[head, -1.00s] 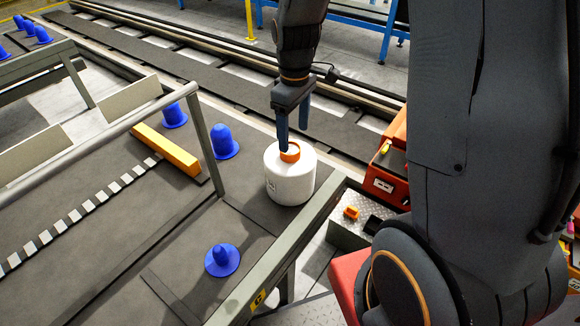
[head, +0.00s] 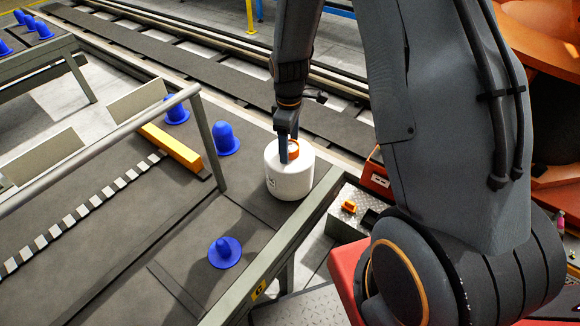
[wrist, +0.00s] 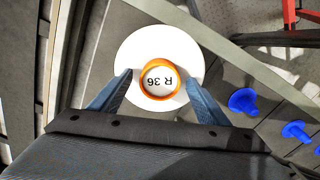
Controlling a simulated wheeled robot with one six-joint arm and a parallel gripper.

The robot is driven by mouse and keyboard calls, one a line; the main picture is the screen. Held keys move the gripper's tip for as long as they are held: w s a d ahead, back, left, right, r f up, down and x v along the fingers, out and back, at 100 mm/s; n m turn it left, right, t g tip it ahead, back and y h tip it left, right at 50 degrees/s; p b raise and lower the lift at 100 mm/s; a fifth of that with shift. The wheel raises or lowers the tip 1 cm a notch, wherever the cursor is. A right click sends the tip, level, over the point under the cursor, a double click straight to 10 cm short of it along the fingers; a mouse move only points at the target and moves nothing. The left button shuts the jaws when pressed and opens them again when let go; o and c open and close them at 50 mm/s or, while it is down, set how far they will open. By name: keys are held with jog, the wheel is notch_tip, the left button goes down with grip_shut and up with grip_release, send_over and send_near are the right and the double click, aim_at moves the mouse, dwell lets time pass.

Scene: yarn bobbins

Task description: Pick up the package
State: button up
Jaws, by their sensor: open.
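The package is a white yarn bobbin (head: 290,182) with an orange core ring on top, standing upright at the corner of the grey table. My gripper (head: 288,155) is just above the bobbin's top at the core. In the wrist view its two blue fingers (wrist: 160,80) stand apart, one on each side of the orange ring, with gaps visible. It holds nothing. Finger depth relative to the ring is hard to tell.
Blue pegs stand on the table, one (head: 225,253) in front and one (head: 225,140) behind-left of the bobbin. A grey rail frame (head: 207,140) rises to the left. The table's edge (head: 300,235) runs close at right.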

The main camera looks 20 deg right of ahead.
jog(key=shift+f, duration=0.25)
grip_shut()
jog(key=shift+w+r, duration=0.1)
dwell(0.3)
notch_tip(320, 180, up, 9)
jog(key=shift+f+b, duration=0.15)
jog(key=shift+b, duration=0.8)
jog(key=shift+r, duration=0.65)
